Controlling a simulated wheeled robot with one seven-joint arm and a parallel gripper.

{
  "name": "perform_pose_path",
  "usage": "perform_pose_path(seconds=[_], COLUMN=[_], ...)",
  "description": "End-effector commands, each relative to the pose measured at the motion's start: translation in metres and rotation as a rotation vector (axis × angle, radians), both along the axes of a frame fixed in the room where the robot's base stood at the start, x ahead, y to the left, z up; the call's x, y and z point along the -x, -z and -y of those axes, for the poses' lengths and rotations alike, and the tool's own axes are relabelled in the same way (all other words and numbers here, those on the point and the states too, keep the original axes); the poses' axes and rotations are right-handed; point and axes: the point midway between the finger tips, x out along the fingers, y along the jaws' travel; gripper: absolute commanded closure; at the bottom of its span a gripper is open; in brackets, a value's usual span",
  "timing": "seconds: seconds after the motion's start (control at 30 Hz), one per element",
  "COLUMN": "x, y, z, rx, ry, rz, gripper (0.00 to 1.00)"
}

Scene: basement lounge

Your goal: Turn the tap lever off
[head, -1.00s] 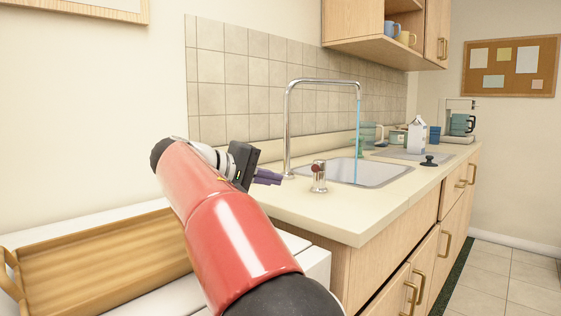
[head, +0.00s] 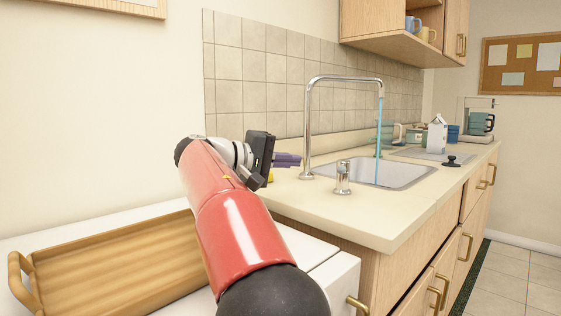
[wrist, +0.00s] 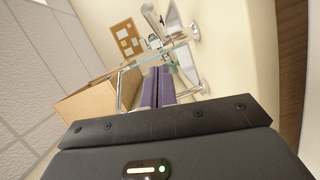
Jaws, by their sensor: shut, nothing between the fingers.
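The tap (head: 308,125) is a tall chrome pipe with a square bend, and a blue stream of water (head: 379,135) falls from its spout into the sink (head: 400,174). A short chrome post, the tap lever (head: 343,177), stands on the counter in front of the tap. No red shows on it now. My gripper (head: 299,160) is shut and empty, its purple fingers left of the tap base and up-left of the lever, apart from the lever in the picture. In the wrist view, the fingers (wrist: 157,88) point toward the tap (wrist: 203,88); the wrist picture is strongly tilted.
A wooden tray (head: 110,262) lies on the white surface at lower left. A milk carton (head: 437,134) and a black stopper (head: 451,161) are right of the sink. A wall cupboard (head: 390,45) hangs above. The front counter corner (head: 400,225) is clear.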

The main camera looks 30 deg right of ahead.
Motion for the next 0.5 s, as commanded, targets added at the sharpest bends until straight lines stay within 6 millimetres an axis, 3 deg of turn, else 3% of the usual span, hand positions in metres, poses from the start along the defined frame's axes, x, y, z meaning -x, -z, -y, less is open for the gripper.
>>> perform_pose_path(seconds=[0.23, 0.5], x=[-0.002, 0.021], y=[0.007, 0.014], z=[0.053, 0.075], rx=[0.001, 0.000], ry=[0.003, 0.000], rz=[-0.001, 0.000], gripper=[1.00, 1.00])
